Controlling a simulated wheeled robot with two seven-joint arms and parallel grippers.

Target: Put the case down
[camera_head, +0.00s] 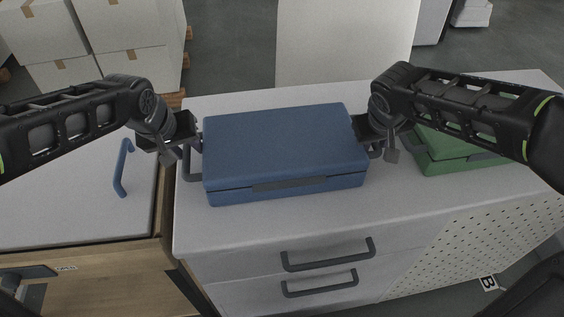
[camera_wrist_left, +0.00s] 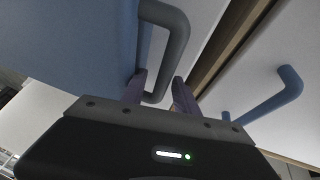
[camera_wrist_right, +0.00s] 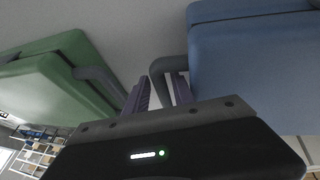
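The blue case (camera_head: 285,145) lies flat, lid up, over the pale worktop (camera_head: 225,240) and appears to rest on it. It has a grey front latch strip and a grey handle at each end. My left gripper (camera_head: 178,146) is at the left handle; in the left wrist view its fingers (camera_wrist_left: 158,92) stand apart on either side of the handle bar (camera_wrist_left: 178,40). My right gripper (camera_head: 382,143) is at the right handle; in the right wrist view its fingers (camera_wrist_right: 158,92) straddle that handle (camera_wrist_right: 165,66) with a visible gap. The case's underside is hidden.
A green case (camera_head: 450,150) lies on the worktop at right, partly behind my right arm. At left is a lower white-topped wooden unit with a blue handle (camera_head: 121,168). Drawer handles (camera_head: 328,254) stick out in front. Cardboard boxes (camera_head: 95,40) stand behind.

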